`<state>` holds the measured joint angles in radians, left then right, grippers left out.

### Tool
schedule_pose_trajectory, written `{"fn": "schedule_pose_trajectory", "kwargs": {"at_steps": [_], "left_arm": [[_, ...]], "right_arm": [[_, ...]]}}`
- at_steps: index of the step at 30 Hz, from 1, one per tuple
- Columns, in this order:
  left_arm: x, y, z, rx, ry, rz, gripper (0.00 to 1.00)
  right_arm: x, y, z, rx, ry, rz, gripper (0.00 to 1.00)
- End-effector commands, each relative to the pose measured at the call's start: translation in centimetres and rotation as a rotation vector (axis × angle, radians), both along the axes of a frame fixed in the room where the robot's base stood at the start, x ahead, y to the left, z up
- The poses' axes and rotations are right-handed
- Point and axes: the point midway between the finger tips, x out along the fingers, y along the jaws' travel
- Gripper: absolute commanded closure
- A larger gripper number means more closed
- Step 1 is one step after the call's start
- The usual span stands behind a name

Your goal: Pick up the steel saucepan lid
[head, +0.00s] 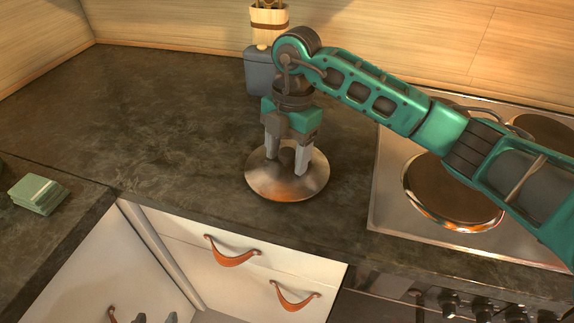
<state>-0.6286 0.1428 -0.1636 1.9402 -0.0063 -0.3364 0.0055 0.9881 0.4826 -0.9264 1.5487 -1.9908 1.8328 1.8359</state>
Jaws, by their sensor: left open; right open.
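The steel saucepan lid (280,188) is a round, shiny disc lying flat on the dark countertop, left of the hob. My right gripper (287,161) points down over the middle of the lid, its two fingers apart. My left gripper (156,319) shows only as two grey fingertips, apart, at the bottom edge, in front of the white cabinet and away from the lid.
A steel hob (385,205) with a pan-like round (450,195) on it lies to the right, under my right arm. A grey-blue utensil holder (258,75) stands behind the gripper. Folded green cloths (38,193) lie far left. Drawers with leather pulls (232,254) are below.

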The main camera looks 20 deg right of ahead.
Motion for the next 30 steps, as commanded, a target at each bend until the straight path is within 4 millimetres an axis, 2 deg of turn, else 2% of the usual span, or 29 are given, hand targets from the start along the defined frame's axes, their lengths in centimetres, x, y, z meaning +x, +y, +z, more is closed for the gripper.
{"fn": "schedule_pose_trajectory", "kwargs": {"at_steps": [5,24,30], "left_arm": [[0.07,0.02,0.04,0.000,-0.002,0.001,0.45],[0.39,0.07,0.23,0.000,-0.008,0.001,0.45],[0.37,0.07,0.22,0.000,-0.008,0.001,0.45]], "right_arm": [[0.01,0.02,0.02,0.001,-0.001,0.000,0.39],[0.03,0.01,0.07,0.001,-0.001,0.000,1.00],[0.05,0.01,0.13,0.001,-0.002,0.000,1.00]]}}
